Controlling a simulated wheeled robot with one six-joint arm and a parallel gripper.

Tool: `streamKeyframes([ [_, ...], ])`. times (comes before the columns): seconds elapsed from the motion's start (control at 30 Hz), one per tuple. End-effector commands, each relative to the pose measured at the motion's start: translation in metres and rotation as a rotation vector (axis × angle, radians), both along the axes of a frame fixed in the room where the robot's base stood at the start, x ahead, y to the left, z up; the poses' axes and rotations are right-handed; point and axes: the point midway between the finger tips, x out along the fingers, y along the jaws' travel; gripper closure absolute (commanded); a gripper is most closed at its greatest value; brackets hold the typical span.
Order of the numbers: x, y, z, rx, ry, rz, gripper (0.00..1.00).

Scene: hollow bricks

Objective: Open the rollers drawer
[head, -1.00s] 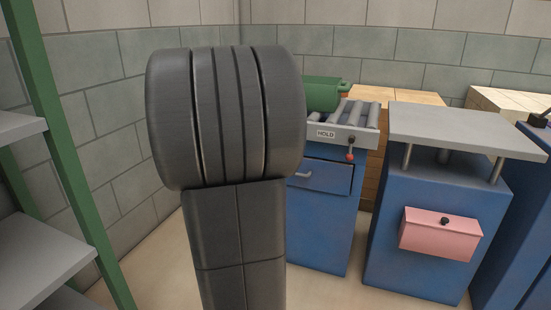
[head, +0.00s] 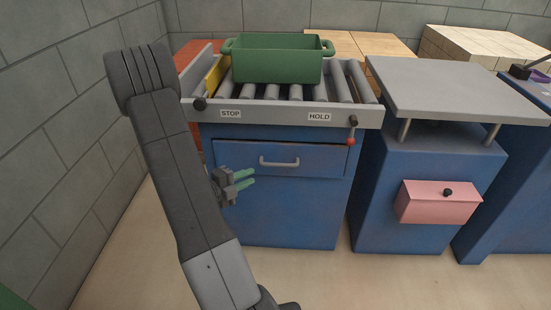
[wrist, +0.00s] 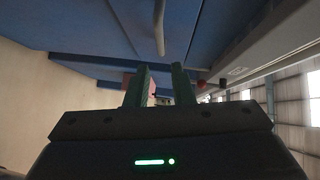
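The rollers drawer (head: 320,160) is a blue front with a grey bar handle (head: 279,162), set in the blue cabinet under the roller table (head: 270,115). It looks shut. The handle also shows in the wrist view (wrist: 159,28), beyond my fingertips. My gripper (head: 246,181) is in front of the cabinet, left of and a little below the handle. Its two green fingers are apart with nothing seen between them in the wrist view (wrist: 160,84). It does not appear to touch the handle.
A green crate (head: 277,62) sits on the rollers. A grey-topped blue stand (head: 440,90) with a pink box (head: 437,202) is to the right. The floor in front is clear.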

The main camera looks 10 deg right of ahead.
Motion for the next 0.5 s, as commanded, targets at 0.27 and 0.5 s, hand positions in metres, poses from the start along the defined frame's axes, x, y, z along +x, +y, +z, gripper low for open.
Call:
streamKeyframes([
  [0.27, 0.022, -0.045, -0.009, 0.0, 0.001, -0.004, 0.78],
  [0.5, 0.046, -0.087, -0.016, -0.001, 0.001, -0.001, 0.78],
])
